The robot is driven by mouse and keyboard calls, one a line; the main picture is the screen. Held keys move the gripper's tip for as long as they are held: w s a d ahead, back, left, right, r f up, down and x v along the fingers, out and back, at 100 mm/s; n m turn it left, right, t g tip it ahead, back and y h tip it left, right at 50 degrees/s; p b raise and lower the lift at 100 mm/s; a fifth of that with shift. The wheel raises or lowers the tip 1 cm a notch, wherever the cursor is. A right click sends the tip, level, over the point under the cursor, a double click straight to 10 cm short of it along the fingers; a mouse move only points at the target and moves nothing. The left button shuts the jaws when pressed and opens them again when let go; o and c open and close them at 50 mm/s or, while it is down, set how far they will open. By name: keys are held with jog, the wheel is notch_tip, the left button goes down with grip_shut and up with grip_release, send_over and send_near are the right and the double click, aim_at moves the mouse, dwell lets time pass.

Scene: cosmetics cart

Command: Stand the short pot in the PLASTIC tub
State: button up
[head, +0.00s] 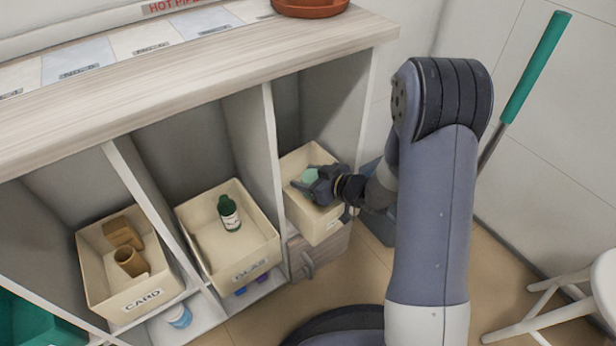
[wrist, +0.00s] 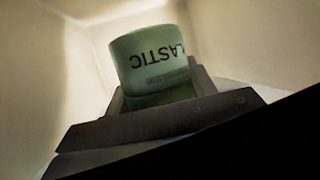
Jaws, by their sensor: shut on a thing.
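The short pot (wrist: 153,62) is pale green with dark lettering that reads upside down as "LASTIC" in the wrist view. My gripper (wrist: 160,105) is shut on it. In the head view my gripper (head: 318,184) is inside the opening of the rightmost cream tub (head: 318,226), with the green pot (head: 308,176) between its fingers. The tub's front label is too small to read. The tub's pale walls surround the pot in the wrist view. Whether the pot touches the tub floor cannot be told.
A tub labelled GLAS (head: 258,256) holds a green bottle (head: 229,212). A tub labelled CARD (head: 150,290) holds brown cardboard pieces (head: 131,261). Upright dividers (head: 274,170) separate the bays, under a wooden counter (head: 190,82). A white stool (head: 565,300) stands at right.

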jog(key=shift+f, duration=0.45)
jog(key=o, duration=1)
jog(key=shift+c, duration=0.2)
jog(key=shift+r, duration=0.1)
jog(key=shift+r, duration=0.3)
jog(key=shift+r+p, duration=0.5)
jog(key=shift+r, duration=0.05)
jog(key=p+v, duration=0.4)
jog(key=v, duration=0.8)
jog(key=shift+f, duration=0.15)
